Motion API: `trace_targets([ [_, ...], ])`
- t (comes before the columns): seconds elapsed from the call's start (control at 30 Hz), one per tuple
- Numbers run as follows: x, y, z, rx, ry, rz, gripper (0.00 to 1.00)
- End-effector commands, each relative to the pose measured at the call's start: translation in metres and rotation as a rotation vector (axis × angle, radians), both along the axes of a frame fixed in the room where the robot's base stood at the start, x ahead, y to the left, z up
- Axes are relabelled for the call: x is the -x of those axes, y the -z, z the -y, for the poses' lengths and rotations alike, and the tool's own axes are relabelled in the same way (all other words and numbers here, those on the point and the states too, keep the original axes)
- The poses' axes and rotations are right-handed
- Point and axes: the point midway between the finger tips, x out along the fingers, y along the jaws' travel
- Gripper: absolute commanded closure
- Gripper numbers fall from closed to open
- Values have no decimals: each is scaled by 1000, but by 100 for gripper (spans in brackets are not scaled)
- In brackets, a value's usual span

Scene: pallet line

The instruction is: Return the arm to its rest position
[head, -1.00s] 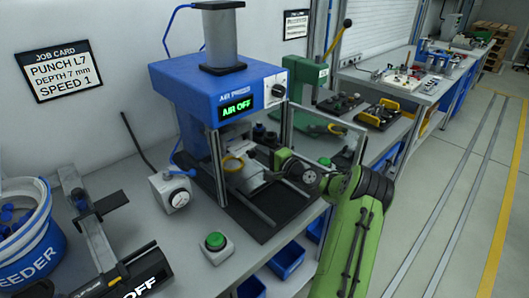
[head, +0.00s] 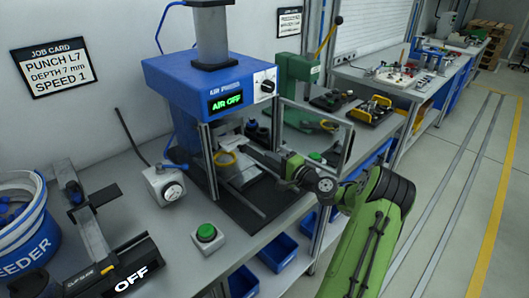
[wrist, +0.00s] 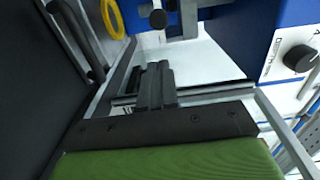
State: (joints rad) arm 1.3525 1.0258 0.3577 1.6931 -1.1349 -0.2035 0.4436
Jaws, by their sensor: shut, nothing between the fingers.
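My green arm (head: 368,240) reaches in from the lower right of the head view. My gripper (head: 254,154) points left at the front of the blue air press (head: 205,82), whose display reads AIR OFF. In the wrist view the dark fingers of my gripper (wrist: 155,80) are together with nothing between them.
The clear guard frame (head: 344,150) of the press is close to my arm. A green hand press (head: 300,88) is beyond. Floor at right is clear.

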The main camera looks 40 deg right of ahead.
Motion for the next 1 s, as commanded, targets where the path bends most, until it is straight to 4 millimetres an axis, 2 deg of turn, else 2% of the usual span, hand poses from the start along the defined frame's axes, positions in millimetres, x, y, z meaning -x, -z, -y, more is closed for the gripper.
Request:
trace_targets([
  [0.1,24,0,2,-1,4,-2,100],
  [0.27,43,0,3,0,3,-2,100],
  [0.57,46,0,2,1,0,-2,100],
  [0.63,41,-3,-7,22,-25,-19,100],
  [0.67,35,-6,-17,44,-50,-38,100],
  [0.73,19,-17,-56,136,-153,-117,100],
  [0.77,11,-23,-78,194,-211,-164,100],
  [0.8,4,-30,-113,285,-299,-233,100],
  [0.83,2,-35,-138,356,-361,-288,100],
  [0.9,7,-46,-190,517,-487,-404,100],
  [0.93,12,-51,-210,587,-535,-449,100],
  [1.0,30,-64,-251,744,-630,-542,100],
])
